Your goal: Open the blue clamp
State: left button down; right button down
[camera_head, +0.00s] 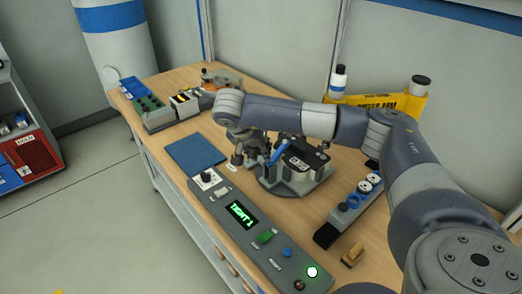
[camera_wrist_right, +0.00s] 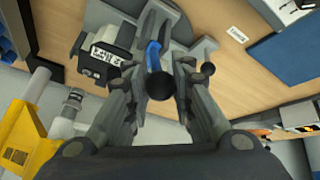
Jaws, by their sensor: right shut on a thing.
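The blue clamp's lever (camera_head: 278,152) stands tilted on a grey round fixture (camera_head: 290,187) on the bench. In the right wrist view the blue lever (camera_wrist_right: 153,55) ends in a black ball knob (camera_wrist_right: 160,86) between my fingers. My right gripper (camera_wrist_right: 166,72) is shut on the lever near this knob. In the head view my right gripper (camera_head: 243,150) is at the fixture's left side, and its exact contact is partly hidden. A black and grey block (camera_head: 304,158) with a label sits in the fixture beside the lever. My left gripper is not in view.
A control box (camera_head: 240,213) with a green display reading "TIGHT 1" lies in front of the fixture. A blue mat (camera_head: 196,153) is to the left. A strip with round parts (camera_head: 350,208) stands at right. Yellow holders with bottles (camera_head: 376,105) stand behind.

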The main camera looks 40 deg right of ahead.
jog(key=shift+r, duration=0.1)
jog(key=c, duration=1.3)
grip_release()
jog(key=shift+c, duration=0.2)
jog(key=shift+s+a+r, duration=0.1)
jog(key=shift+a+r, duration=0.05)
jog(key=shift+r, duration=0.05)
jog(key=v, duration=1.1)
jog(key=shift+r, duration=0.2)
jog(key=shift+s+a, duration=0.1)
